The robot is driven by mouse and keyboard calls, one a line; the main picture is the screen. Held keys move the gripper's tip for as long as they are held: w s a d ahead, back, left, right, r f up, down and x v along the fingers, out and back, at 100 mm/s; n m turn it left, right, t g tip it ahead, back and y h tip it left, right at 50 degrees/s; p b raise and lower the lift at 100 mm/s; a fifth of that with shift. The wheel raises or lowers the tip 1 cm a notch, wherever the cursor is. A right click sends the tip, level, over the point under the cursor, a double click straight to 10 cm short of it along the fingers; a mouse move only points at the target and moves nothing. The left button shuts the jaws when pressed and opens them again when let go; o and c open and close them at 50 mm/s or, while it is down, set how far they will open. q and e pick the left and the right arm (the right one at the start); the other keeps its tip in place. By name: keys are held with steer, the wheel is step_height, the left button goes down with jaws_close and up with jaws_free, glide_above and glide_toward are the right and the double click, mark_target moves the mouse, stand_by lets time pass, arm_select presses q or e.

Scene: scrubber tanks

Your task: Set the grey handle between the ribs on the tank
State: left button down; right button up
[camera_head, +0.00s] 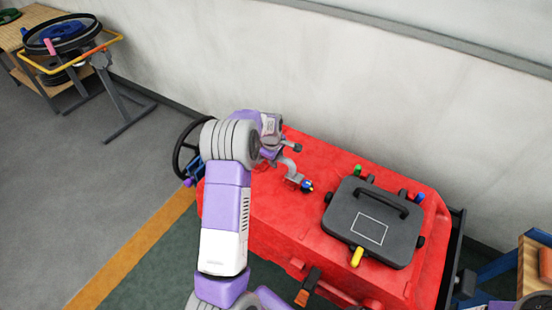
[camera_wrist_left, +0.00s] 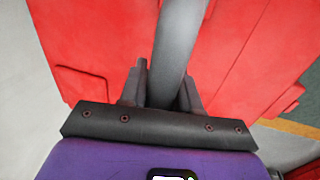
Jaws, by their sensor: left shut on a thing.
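The red tank (camera_head: 330,165) stands by the wall, and its top also fills much of the left wrist view (camera_wrist_left: 95,40). My left gripper (camera_wrist_left: 163,88) is shut on the grey handle (camera_wrist_left: 180,45), a smooth curved bar that runs up out of the wrist picture. In the head view my left gripper (camera_head: 279,152) is over the left part of the tank's top, and my arm and wrist hide part of the handle. I cannot make out the ribs clearly, nor whether the handle touches the tank. My right gripper does not show.
A black lid (camera_head: 365,235) with its own black grip covers the tank's right part, with coloured pieces around it. A black handwheel (camera_head: 186,150) is at the tank's left end. The wall is close behind.

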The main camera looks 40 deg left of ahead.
arm_select(q)
steer(key=shift+f, duration=0.1)
steer(key=shift+d+f+b, duration=0.1)
steer(key=shift+f+b, duration=0.35)
steer(key=shift+f, duration=0.15)
steer(key=shift+f+b, duration=0.45)
steer(key=shift+f, duration=0.2)
steer(key=shift+f, duration=0.1)
steer(key=shift+f+b, duration=0.3)
steer(key=shift+f, duration=0.1)
stand_by(0.6)
steer(key=shift+r, duration=0.1)
stand_by(0.5)
